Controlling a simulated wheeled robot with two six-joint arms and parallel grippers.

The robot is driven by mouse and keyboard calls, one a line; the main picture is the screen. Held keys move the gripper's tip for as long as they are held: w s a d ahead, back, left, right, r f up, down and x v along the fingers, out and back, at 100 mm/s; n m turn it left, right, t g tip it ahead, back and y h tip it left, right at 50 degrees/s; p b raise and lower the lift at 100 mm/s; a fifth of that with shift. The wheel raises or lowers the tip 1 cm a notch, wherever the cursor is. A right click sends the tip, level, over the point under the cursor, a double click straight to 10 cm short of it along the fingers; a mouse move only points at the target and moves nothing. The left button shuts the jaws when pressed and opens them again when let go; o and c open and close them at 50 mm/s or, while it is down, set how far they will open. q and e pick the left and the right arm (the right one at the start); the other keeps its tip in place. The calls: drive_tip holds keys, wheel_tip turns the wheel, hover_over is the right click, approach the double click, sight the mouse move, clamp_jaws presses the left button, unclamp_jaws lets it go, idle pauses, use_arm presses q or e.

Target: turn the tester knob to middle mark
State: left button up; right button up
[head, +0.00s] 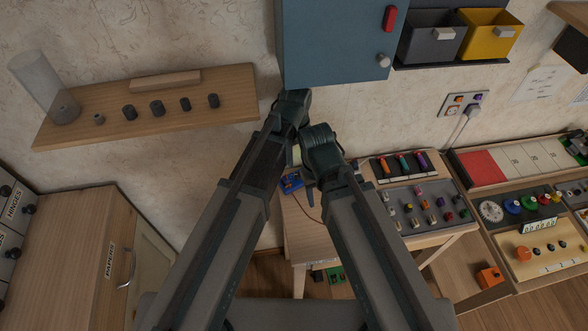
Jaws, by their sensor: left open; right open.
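A small blue device (291,183) with a thin wire sits on the wooden table, mostly hidden behind my arms; it may be the tester. No knob or marks on it can be made out. My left gripper (291,101) is the higher one, just below the blue cabinet, open with nothing seen in it. My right gripper (311,178) is lower, close beside the blue device, open with nothing seen in it. Whether it touches the device cannot be told.
A blue cabinet (335,45) hangs above my grippers. A wooden shelf (225,90) with small dark cylinders is at left. A grey tray (440,218) of small coloured parts lies right of my arms. Further right is a panel (560,270) with an orange knob.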

sight(297, 174)
use_arm(q)
drive_tip(key=shift+d+f+b, duration=0.1)
drive_tip(key=shift+f+b, duration=3.7)
use_arm(e)
drive_tip(key=shift+f, duration=3.8)
use_arm(q)
drive_tip(key=shift+r, duration=0.1)
drive_tip(key=shift+c, duration=0.4)
use_arm(e)
drive_tip(key=shift+r, duration=0.1)
use_arm(q)
clamp_jaws()
